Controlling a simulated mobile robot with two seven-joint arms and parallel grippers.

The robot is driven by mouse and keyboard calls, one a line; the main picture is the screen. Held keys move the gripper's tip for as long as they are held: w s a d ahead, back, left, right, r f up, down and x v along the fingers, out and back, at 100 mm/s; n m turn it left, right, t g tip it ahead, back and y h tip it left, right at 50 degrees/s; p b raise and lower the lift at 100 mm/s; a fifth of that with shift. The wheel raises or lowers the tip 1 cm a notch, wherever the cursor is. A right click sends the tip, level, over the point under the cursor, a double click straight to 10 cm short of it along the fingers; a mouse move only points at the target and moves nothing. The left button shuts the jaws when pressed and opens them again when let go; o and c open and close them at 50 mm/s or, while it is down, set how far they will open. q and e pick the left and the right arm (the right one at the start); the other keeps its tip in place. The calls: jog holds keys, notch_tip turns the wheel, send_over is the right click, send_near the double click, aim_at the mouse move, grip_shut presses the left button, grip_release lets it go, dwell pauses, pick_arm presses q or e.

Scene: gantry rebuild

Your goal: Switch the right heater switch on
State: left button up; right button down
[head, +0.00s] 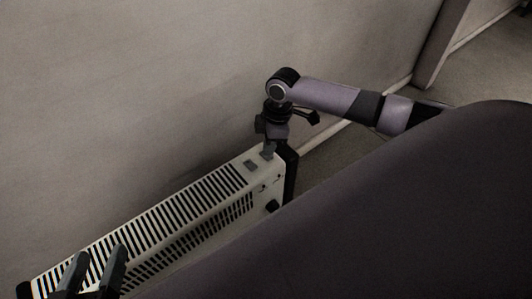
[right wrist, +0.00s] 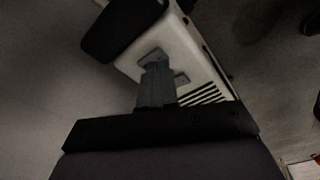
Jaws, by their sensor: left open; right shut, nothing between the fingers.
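The white heater (head: 262,184) stands along the wall, with a slotted top and a plain panel at its right end. The left switch (head: 249,163) is a small grey block on that panel; it also shows in the right wrist view (right wrist: 182,78). My right gripper (head: 268,149) is shut and empty, pointing down at the right switch (right wrist: 153,54). Its fingertips overlap that switch in the right wrist view (right wrist: 155,68); I cannot tell whether they touch or which way the switch is tipped. My left gripper (head: 93,268) is open in front of the heater's left part.
The wall (head: 130,90) runs close behind the heater. A dark knob (head: 272,207) and small marks sit on the heater's right end. Bare floor (head: 335,165) lies to the right, below my right arm.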

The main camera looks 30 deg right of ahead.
pick_arm(q)
jog(key=shift+f, duration=0.3)
pick_arm(e)
jog(key=shift+f, duration=0.85)
dwell(0.5)
jog(key=shift+r, duration=0.2)
notch_tip(320, 180, up, 2)
jog(key=p, duration=0.3)
jog(key=shift+r, duration=0.25)
notch_tip(320, 180, up, 2)
jog(key=shift+p, duration=1.15)
jog(key=shift+r+p, duration=0.35)
jog(key=shift+p, duration=0.1)
pick_arm(q)
jog(key=shift+s+a+r+n+g+y+p, duration=0.15)
jog(key=shift+a+r+g+y+p, duration=0.1)
jog(key=shift+r+g+y+p, duration=0.2)
jog(key=shift+s+a+r+n+g+y+p, duration=0.15)
jog(key=shift+a+r+g+y+p, duration=0.15)
jog(key=shift+p, duration=0.2)
pick_arm(e)
jog(key=shift+r, duration=0.7)
pick_arm(q)
jog(key=shift+r, duration=0.1)
